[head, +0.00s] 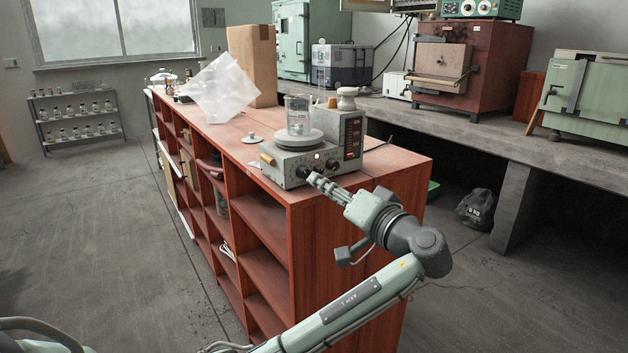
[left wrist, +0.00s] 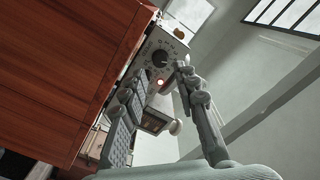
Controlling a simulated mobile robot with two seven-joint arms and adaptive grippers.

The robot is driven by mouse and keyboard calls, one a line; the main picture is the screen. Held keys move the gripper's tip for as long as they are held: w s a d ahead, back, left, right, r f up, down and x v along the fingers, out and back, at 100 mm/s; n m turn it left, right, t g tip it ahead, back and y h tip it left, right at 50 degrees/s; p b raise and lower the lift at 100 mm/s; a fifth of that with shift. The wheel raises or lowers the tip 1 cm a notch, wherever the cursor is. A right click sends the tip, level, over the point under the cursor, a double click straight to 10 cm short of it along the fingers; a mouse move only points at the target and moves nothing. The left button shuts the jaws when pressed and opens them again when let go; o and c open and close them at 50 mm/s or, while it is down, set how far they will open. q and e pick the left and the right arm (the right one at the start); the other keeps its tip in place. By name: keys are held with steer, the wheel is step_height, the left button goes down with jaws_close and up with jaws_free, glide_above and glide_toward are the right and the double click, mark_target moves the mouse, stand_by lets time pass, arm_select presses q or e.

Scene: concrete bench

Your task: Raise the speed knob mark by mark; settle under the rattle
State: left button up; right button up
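The stirrer hot plate (head: 285,172) stands on the red wooden bench's near end, with a glass beaker (head: 298,126) upright on its round top plate. My left gripper (head: 313,180) is close in front of the panel. Its fingers (left wrist: 160,77) are apart, with the knob just beyond the tips. I cannot tell whether they touch it. The knob's pointer is too small to read. My right gripper is out of view.
A grey box with red displays (head: 353,140) stands right of the plate, a white mortar-like vessel (head: 347,98) on it. A small white lid (head: 252,138) lies left. A clear plastic sheet (head: 222,90) and cardboard carton (head: 252,62) stand farther back. Bench top behind is partly clear.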

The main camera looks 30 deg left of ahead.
arm_select(q)
steer(key=v, duration=0.6)
steer(key=shift+d, duration=0.2)
steer(key=shift+s+d, duration=0.1)
steer(key=shift+s, duration=0.05)
